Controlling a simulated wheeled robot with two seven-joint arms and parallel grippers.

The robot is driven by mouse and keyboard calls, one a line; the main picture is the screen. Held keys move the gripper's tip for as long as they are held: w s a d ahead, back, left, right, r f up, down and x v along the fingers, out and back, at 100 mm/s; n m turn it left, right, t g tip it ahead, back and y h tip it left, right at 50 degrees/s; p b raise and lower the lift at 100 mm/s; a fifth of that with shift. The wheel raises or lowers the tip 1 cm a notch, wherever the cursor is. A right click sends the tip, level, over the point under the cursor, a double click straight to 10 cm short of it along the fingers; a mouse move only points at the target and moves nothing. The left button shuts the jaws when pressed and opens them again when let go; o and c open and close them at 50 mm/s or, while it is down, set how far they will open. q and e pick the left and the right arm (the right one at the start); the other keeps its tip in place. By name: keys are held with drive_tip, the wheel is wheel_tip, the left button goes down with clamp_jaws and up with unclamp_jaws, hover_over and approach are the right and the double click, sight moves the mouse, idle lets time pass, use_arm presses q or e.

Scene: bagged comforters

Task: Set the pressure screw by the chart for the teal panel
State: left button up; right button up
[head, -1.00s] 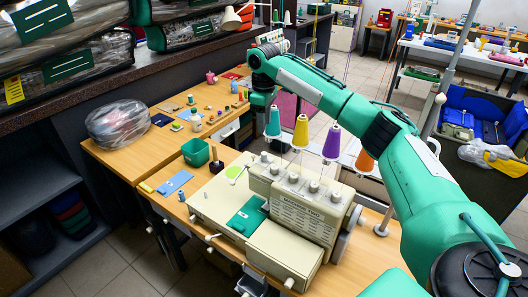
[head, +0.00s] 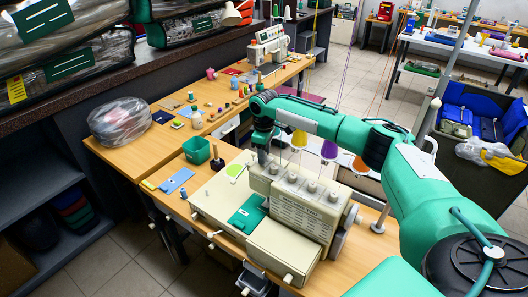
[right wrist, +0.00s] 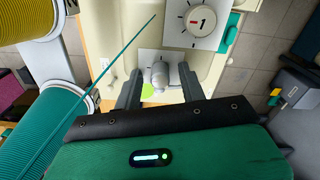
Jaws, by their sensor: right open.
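The cream sewing machine (head: 262,245) stands on the wooden table, with a teal panel (head: 246,216) lying on its front left plate. A printed chart-like label (head: 297,218) is on its front; I cannot read its rows. My right gripper (head: 263,160) is over the machine's rear left top. In the right wrist view, the open fingers (right wrist: 158,88) stand either side of a pale screw knob (right wrist: 160,76), apparently not closed on it. A round white dial (right wrist: 201,20) beyond reads 1 with a red mark beside it. My left gripper is not in view.
Thread cones (head: 329,150) stand behind the machine, close to my right arm; cones also fill the left of the wrist view (right wrist: 62,125). A bagged bundle (head: 118,120) sits farther left.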

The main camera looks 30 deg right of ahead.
clamp_jaws()
drive_tip(key=n+p, duration=0.1)
drive_tip(key=n, duration=0.1)
drive_tip(key=shift+r+n+p, duration=0.1)
drive_tip(key=shift+n+p, duration=0.25)
drive_tip(key=shift+n, duration=0.05)
drive_tip(key=n+p, duration=0.1)
drive_tip(key=n, duration=0.2)
drive_tip(key=shift+n, duration=0.3)
drive_tip(key=n+p, duration=0.1)
drive_tip(key=n, duration=1)
drive_tip(key=shift+n, duration=0.4)
